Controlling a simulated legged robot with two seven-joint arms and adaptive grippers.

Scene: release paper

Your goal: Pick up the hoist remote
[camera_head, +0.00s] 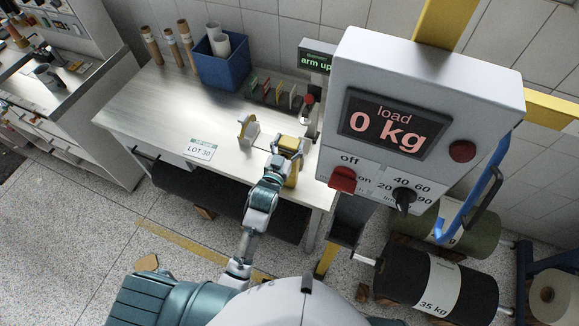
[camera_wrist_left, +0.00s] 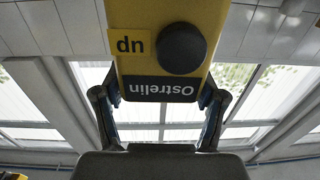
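The hoist remote (camera_wrist_left: 138,72) is a yellow box with a round black button, an upside-down "up" mark and a dark "Ostrelin" label. It fills the upper middle of the left wrist view. My left gripper (camera_wrist_left: 158,103) has one finger against each side of it and appears shut on it. In the head view my left gripper (camera_head: 287,150) is over the right part of the workbench, with yellow showing at its fingers. The remote's far end is cut off in the wrist view. My right gripper is not in view.
The workbench (camera_head: 150,115) holds a blue bin (camera_head: 220,72) and a tape dispenser (camera_head: 248,130). Fabric rolls (camera_head: 400,275) lie at lower right.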

